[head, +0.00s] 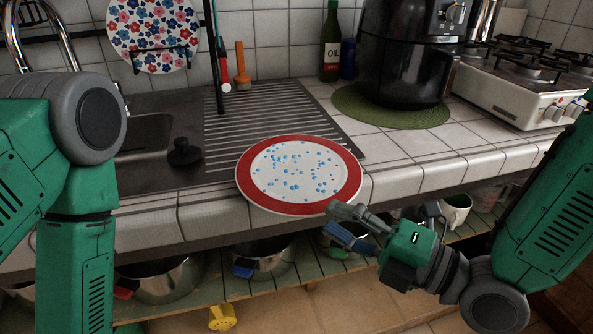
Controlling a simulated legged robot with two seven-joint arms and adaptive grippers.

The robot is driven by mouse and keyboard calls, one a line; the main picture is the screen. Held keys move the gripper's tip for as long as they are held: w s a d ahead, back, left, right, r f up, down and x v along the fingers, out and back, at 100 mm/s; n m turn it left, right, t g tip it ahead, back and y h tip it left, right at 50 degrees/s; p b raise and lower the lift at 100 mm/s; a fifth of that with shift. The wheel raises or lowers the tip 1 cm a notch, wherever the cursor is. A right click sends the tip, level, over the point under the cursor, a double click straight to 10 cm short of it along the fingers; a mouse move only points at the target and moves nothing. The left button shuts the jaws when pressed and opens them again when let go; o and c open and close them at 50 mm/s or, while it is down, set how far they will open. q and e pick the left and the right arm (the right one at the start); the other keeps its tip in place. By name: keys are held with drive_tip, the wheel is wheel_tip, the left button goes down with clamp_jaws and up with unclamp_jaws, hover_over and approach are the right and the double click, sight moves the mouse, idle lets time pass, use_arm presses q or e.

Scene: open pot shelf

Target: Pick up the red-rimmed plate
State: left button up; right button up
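The red-rimmed plate (300,206) has a white centre with blue dots. It lies at the front of the counter, partly over the drainboard, and its near rim reaches over the counter's front edge. My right gripper (338,222) is just off the plate's near right rim, its fingers pointing left. Its fingers look parted, with nothing seen between them; whether a fingertip touches the rim is unclear. My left arm stands at the left, and its gripper is out of the frame.
A ribbed drainboard (270,105) and a sink (145,135) lie behind and left. A black air fryer (405,60) on a green mat (385,116), an oil bottle (330,50) and a stove (520,85) stand at the back. Pots (165,280) sit on the shelf below.

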sight(309, 204)
drive_tip(key=x, duration=0.5)
drive_tip(key=shift+w+a, duration=0.25)
drive_tip(key=shift+a, duration=0.35)
drive_tip(key=shift+d, duration=0.4)
clamp_jaws()
drive_tip(key=shift+d, duration=0.2)
